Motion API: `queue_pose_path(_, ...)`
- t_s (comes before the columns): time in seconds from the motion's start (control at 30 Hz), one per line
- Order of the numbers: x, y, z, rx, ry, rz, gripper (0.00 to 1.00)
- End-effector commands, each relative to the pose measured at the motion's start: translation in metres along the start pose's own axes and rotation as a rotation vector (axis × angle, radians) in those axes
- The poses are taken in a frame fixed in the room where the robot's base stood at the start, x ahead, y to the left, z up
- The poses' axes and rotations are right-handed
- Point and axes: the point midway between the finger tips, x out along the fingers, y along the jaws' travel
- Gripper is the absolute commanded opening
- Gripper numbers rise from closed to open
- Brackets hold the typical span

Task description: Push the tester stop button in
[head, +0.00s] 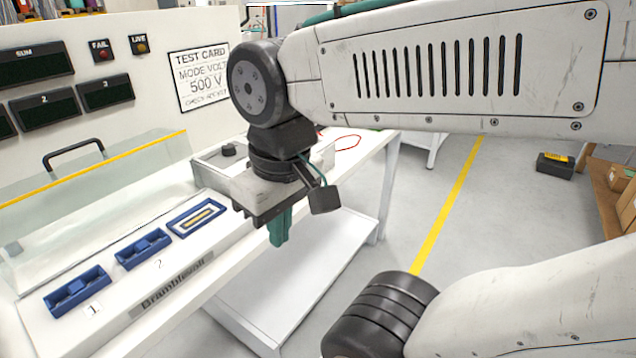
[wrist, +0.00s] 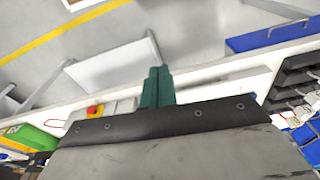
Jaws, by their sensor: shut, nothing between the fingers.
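My gripper (head: 279,240) points down beside the front edge of the white tester bench, with its green fingers shut and empty. The shut fingers also show in the wrist view (wrist: 157,84). In the wrist view a small red button on a yellow base (wrist: 95,111) sits left of the fingers, partly cut off by the dark gripper body; it looks like the stop button. I cannot make it out in the head view, where my gripper and arm cover part of the bench. The fingers look apart from it.
The tester (head: 130,290) has blue holders (head: 78,291) along its front and a clear cover with a black handle (head: 73,152). A test card (head: 203,78) hangs on its panel. A lower white shelf (head: 300,285) lies below. In the wrist view, a blue bin (wrist: 270,37) is at upper right.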

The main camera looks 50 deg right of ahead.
Motion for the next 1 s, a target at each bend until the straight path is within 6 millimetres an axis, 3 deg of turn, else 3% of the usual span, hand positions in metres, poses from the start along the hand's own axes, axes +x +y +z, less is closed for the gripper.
queue_pose_path(0.2,0.002,0.000,0.000,0.013,-0.011,-0.007,0.00)
queue_pose_path(0.33,0.011,0.000,-0.004,0.109,-0.082,-0.066,0.00)
queue_pose_path(0.47,0.029,0.001,-0.015,0.325,-0.218,-0.207,0.00)
queue_pose_path(0.67,0.056,0.019,-0.049,0.769,-0.409,-0.529,0.00)
queue_pose_path(0.87,0.082,0.072,-0.089,1.226,-0.496,-0.903,0.00)
queue_pose_path(1.0,0.104,0.136,-0.107,1.543,-0.487,-1.194,0.00)
